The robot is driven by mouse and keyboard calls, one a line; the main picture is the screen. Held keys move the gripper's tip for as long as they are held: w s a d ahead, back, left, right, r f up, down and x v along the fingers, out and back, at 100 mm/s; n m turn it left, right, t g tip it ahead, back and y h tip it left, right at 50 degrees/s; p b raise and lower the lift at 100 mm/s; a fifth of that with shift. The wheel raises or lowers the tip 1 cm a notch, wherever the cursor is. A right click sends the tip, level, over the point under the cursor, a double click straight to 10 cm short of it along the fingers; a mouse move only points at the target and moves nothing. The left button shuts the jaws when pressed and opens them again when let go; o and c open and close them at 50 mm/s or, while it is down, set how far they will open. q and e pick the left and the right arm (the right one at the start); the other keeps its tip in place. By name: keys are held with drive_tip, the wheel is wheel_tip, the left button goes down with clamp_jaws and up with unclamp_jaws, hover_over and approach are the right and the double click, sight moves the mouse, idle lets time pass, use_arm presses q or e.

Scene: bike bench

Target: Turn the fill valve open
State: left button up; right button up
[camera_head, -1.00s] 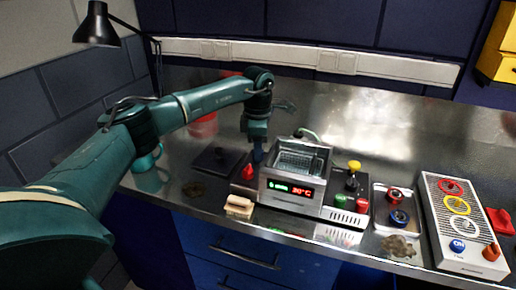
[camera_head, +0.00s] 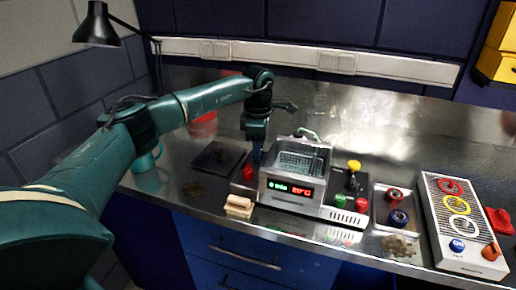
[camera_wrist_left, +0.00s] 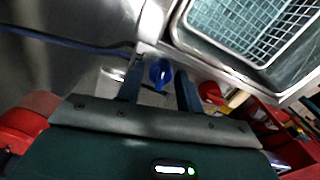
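A small blue valve knob (camera_wrist_left: 160,72), which looks like the fill valve, shows in the left wrist view beside the metal tank. My left gripper (camera_wrist_left: 160,80) is open, with one finger on each side of the knob and a narrow gap showing. I cannot tell whether either finger touches it. In the head view my left gripper (camera_head: 257,156) points down at the left back of the tank (camera_head: 295,185), and it hides the blue knob there. A red knob (camera_head: 248,172) stands just in front; it also shows in the left wrist view (camera_wrist_left: 210,92). My right gripper is out of view.
The tank holds a wire basket (camera_head: 300,162) and has a lit display. A yellow-topped lever (camera_head: 354,166) and red and green buttons stand to its right. A wooden block (camera_head: 239,205) and a dark plate (camera_head: 215,157) lie to the left. A lamp (camera_head: 97,25) stands at the back left.

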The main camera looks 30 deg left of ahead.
use_arm(q)
drive_tip(key=shift+r, duration=0.25)
wheel_tip(320, 180, up, 13)
drive_tip(key=b, duration=0.1)
drive_tip(key=shift+f, duration=0.2)
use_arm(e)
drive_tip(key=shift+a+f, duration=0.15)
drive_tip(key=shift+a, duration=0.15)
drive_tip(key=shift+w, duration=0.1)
use_arm(q)
drive_tip(key=shift+s, duration=0.1)
